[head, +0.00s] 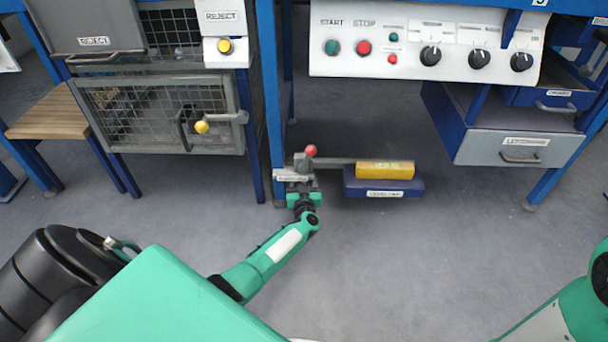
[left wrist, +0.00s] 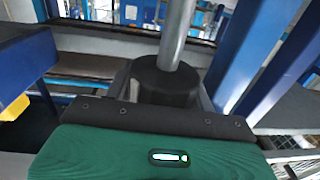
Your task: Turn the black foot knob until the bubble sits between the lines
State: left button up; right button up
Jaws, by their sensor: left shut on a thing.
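The black foot knob (left wrist: 165,80) is a short dark cylinder below a grey metal rod in the left wrist view. My left gripper (head: 303,186) is at the foot of the blue post, with its fingers on either side of the knob, shut on it. In the head view the gripper and the post's foot hide the knob. The yellow level (head: 385,170) lies on a blue labelled block (head: 384,189) just right of the gripper. Its bubble and lines are too small to make out. My right gripper is out of view; only part of that arm shows at the lower right.
A red ball-topped lever (head: 311,151) stands just above my left gripper. A blue post (head: 269,100) rises beside it. A control panel (head: 425,45) and a drawer (head: 516,147) hang above and to the right. A mesh cage (head: 160,112) is at left. The floor in front is clear.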

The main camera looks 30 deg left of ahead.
pick_arm(q)
jog(key=shift+s+n+g+y+p, duration=0.1)
jog(key=shift+n+g+y+p, duration=0.45)
jog(key=shift+n+g+y, duration=0.45)
jog(key=shift+f+y, duration=0.1)
jog(key=shift+y, duration=0.2)
jog(key=o, duration=1)
jog(key=shift+a, duration=0.1)
